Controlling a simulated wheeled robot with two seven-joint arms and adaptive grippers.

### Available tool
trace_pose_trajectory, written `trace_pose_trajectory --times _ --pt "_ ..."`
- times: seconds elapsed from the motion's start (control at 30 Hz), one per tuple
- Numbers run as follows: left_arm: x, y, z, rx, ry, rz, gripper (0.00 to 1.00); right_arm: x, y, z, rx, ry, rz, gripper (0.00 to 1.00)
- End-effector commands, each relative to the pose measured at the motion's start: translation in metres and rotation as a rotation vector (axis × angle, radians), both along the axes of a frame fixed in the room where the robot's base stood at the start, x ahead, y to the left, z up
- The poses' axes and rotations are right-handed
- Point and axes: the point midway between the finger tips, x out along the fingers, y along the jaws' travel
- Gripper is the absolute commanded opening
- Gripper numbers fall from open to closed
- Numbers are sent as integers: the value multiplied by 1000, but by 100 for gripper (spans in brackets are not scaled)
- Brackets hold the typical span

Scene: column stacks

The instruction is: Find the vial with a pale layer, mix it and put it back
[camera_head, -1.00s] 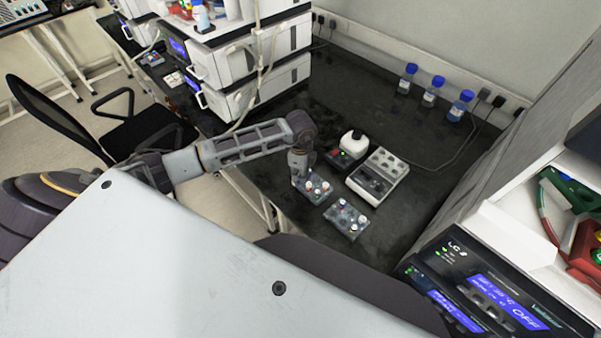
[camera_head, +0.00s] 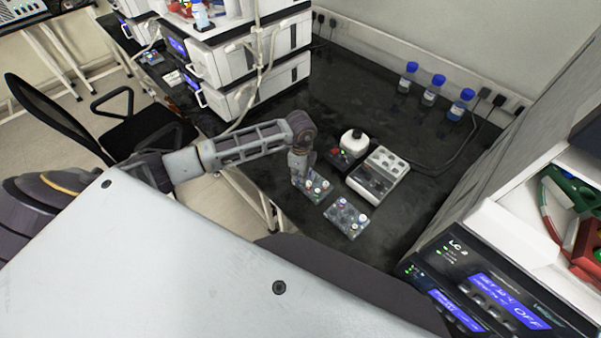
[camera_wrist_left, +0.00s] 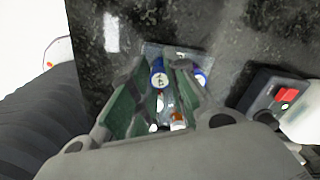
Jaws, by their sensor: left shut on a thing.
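My left gripper (camera_head: 300,178) is at the left edge of the nearer-left vial rack (camera_head: 316,196). In the left wrist view its green-lined fingers (camera_wrist_left: 158,95) are shut on a blue-capped vial (camera_wrist_left: 158,75). I cannot tell whether this vial is still seated in the rack. Another blue-capped vial (camera_wrist_left: 201,76) stands outside the right finger. A second rack (camera_head: 346,231) with several capped vials stands in front and to the right. No pale layer can be made out in any vial at this size. My right gripper is not in view.
A small device with a white round top (camera_head: 352,140) stands behind the racks, beside a grey-white block unit (camera_head: 378,177). Several blue-capped bottles (camera_head: 432,90) stand at the back wall. White instrument stacks (camera_head: 255,80) rise at the left. The dark bench is clear right of the racks.

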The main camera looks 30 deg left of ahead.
Motion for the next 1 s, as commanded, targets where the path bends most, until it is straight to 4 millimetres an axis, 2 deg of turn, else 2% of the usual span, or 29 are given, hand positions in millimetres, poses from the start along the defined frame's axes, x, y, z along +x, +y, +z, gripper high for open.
trace_pose_trajectory --times 0.53,0.57,0.73,0.97,1.0 --pt "0 0 -4 0 0 0 0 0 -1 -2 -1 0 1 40" --pt "0 0 -4 0 0 0 20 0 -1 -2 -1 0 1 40" --pt "0 0 -4 0 0 0 41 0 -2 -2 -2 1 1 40" --pt "0 0 -4 0 0 0 41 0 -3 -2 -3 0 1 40" --pt "0 0 -4 0 0 0 44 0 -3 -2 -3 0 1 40"
